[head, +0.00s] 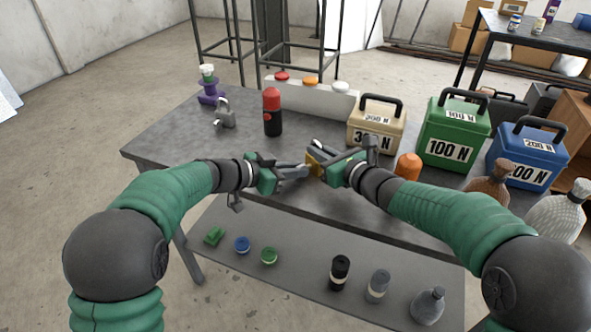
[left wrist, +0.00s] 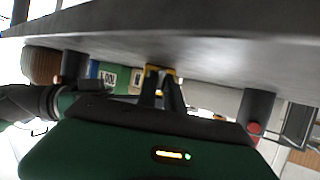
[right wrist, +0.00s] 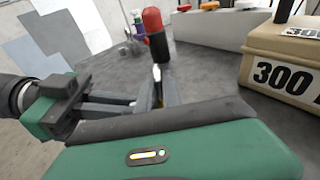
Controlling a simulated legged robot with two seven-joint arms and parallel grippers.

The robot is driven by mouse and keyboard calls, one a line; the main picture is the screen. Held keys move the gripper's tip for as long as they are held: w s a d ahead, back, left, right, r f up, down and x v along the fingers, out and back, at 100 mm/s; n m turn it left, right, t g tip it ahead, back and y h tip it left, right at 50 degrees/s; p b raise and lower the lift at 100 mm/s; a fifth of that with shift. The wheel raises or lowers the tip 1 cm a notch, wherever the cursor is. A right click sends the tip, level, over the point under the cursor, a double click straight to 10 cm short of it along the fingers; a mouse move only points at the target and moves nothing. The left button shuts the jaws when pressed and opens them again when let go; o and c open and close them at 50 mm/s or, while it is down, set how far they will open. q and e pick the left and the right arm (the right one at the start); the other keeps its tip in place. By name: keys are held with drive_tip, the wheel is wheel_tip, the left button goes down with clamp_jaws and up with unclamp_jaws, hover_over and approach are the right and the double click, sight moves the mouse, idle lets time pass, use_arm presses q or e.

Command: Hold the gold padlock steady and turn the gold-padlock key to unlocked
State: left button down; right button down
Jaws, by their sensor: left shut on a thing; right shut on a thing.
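The gold padlock (head: 314,164) is held above the table between my two grippers, mostly covered by them. My left gripper (head: 306,170) reaches it from the left, and its fingers are shut on the padlock body; in the left wrist view the gold body (left wrist: 160,69) shows at the fingertips. My right gripper (head: 321,156) comes from the right and meets the padlock from the other side. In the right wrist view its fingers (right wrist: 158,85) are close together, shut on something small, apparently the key. The key itself is hidden, so I cannot tell its turn.
A grey padlock (head: 226,117) and a red-topped black bottle (head: 272,115) stand behind on the table (head: 165,135). An orange cylinder (head: 408,167), a tan 300 N box (head: 376,125) and a green box (head: 452,130) stand to the right. A lower shelf holds small items.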

idle(0.4)
use_arm(q)
drive_tip(key=shift+s+m+t+y, duration=0.1)
drive_tip(key=shift+m+t+y, duration=0.4)
drive_tip(key=shift+m, duration=0.5)
drive_tip(key=shift+s+m+t+y, duration=0.1)
drive_tip(key=shift+m+t+y, duration=0.2)
drive_tip(key=shift+m+t, duration=0.55)
drive_tip(key=shift+d+f+m, duration=0.1)
drive_tip(key=shift+m, duration=0.15)
drive_tip(key=c, duration=1.5)
unclamp_jaws()
drive_tip(key=shift+s, duration=0.1)
